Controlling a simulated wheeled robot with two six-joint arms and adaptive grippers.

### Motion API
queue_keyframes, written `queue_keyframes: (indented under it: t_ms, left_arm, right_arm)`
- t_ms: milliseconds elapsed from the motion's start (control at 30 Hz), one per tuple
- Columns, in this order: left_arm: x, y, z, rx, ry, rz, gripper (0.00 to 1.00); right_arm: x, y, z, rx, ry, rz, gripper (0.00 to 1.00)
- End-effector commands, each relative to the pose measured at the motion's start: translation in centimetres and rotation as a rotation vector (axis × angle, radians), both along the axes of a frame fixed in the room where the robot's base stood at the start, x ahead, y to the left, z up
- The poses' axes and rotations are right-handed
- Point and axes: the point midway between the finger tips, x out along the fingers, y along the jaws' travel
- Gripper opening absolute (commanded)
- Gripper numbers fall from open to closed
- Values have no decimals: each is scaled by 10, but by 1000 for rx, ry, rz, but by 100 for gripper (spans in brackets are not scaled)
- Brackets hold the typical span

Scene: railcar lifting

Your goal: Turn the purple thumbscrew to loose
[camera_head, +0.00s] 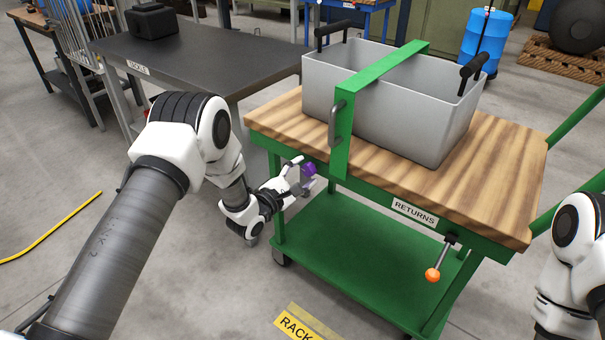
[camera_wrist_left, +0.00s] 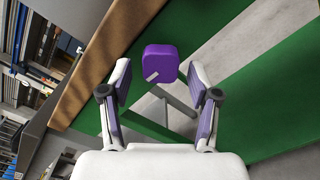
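The purple thumbscrew (camera_head: 308,169) sits at the left side of the green cart, below the edge of its wooden top. In the left wrist view the purple thumbscrew (camera_wrist_left: 161,62) is a rounded block with a pale mark low on its face. My left gripper (camera_head: 300,174) is open at the thumbscrew. In the left wrist view the two fingers of my left gripper (camera_wrist_left: 158,70) stand apart, with the knob between and slightly beyond their tips, and gaps show on both sides. My right arm shows at the right edge; its gripper is out of view.
A grey bin (camera_head: 400,105) stands on the wooden cart top (camera_head: 500,180) under a green strap bar (camera_head: 375,75). A lever with an orange knob (camera_head: 432,275) hangs at the cart's front. A dark table (camera_head: 200,55) stands behind left.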

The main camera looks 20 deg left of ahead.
Motion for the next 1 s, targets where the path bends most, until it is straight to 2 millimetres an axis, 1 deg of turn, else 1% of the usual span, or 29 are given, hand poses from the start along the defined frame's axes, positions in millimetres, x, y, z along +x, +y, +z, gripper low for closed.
queue_keyframes:
  t_ms: [167,267,367,600,700,800,1000]
  left_arm:
    - [-1,0,0,0,1,-1,61]
    - [-7,3,0,0,1,0,61]
    - [-23,9,-1,-2,4,2,61]
    - [-82,31,-1,-3,4,3,61]
    - [-100,37,-1,-2,3,3,61]
    - [-110,40,-1,-1,3,1,61]
    - [-113,41,0,1,0,0,61]
  right_arm:
    - [0,0,0,0,0,0,54]
    - [0,0,0,0,0,0,54]
    - [0,0,0,0,0,0,54]
    - [0,0,0,0,0,0,54]
    - [0,0,0,0,0,0,54]
    - [0,0,0,0,0,0,54]
    - [0,0,0,0,0,0,54]
